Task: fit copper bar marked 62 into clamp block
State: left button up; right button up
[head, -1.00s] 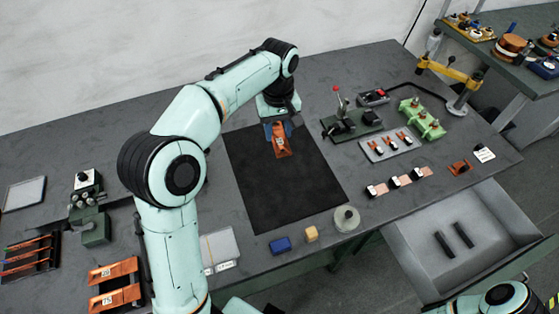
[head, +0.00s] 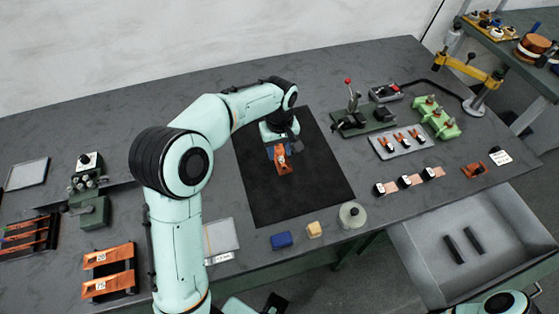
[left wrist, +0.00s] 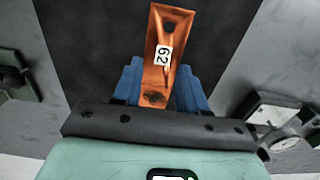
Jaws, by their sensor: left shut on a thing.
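The copper bar marked 62 (head: 284,163) is held between the blue fingers of my left gripper (head: 279,150), above the black mat. In the left wrist view the bar (left wrist: 166,45) points away from the gripper, with its white 62 label facing the camera and a hole near each end. My left gripper (left wrist: 158,95) is shut on its near end. A light green block (head: 434,117) with several upright posts stands at the back right. A dark green fixture with a red-knobbed lever (head: 363,120) stands left of it. I cannot tell for sure which is the clamp block. My right gripper is not visible.
The black mat (head: 300,200) is otherwise bare. A grey tray (head: 382,150) with small copper parts lies before the fixtures. An open drawer (head: 410,240) juts out right.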

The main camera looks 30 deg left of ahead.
aim_at(280, 155)
pick_arm(q)
jog(key=shift+f, duration=2.75)
jog(key=shift+f+b, duration=0.2)
jog(key=shift+b, duration=0.1)
jog(key=o, duration=1.2)
jog(key=shift+r, duration=0.35)
notch_tip(280, 155, up, 12)
jog(key=shift+f+p, duration=0.15)
jog(key=shift+p, duration=0.65)
